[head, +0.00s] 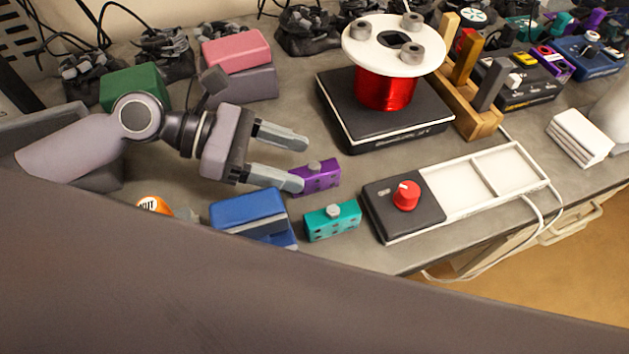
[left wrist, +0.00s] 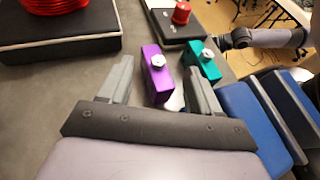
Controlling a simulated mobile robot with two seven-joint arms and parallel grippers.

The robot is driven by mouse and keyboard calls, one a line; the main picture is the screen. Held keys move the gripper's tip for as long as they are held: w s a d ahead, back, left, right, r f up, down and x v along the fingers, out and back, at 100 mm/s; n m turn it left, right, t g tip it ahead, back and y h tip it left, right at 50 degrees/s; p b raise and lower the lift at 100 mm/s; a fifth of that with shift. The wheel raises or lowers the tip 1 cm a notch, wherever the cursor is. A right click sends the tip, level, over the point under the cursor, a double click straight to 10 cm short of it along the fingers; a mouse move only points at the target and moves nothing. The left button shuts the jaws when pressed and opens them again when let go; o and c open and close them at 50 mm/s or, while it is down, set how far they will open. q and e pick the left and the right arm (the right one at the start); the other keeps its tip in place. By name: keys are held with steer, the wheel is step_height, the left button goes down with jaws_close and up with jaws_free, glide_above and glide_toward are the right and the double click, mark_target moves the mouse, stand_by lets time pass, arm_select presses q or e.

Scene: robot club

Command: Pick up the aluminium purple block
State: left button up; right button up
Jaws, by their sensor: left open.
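The purple aluminium block (head: 317,178) has a silver knob on top and stands on the grey bench. My left gripper (head: 298,163) is open, its two fingers pointing right, with the near fingertip in front of the block's left end in the head view. In the left wrist view the purple block (left wrist: 156,77) shows ahead of and between the open fingers (left wrist: 158,82). I cannot tell whether a finger touches it. A teal block (head: 332,222) with a similar knob stands close by, nearer the bench's front edge. My right gripper is not seen clearly in either view.
A blue box (head: 245,208) lies just below the left gripper. A white-framed panel with a red knob (head: 406,195) is to the right. A red wire spool (head: 386,88) stands on a black scale (head: 340,113) behind. Green (head: 135,86) and pink (head: 237,50) boxes are at the back left.

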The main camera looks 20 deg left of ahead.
arm_select(q)
steer(key=shift+x, duration=1.05)
jaws_close()
steer(key=shift+r, duration=0.1)
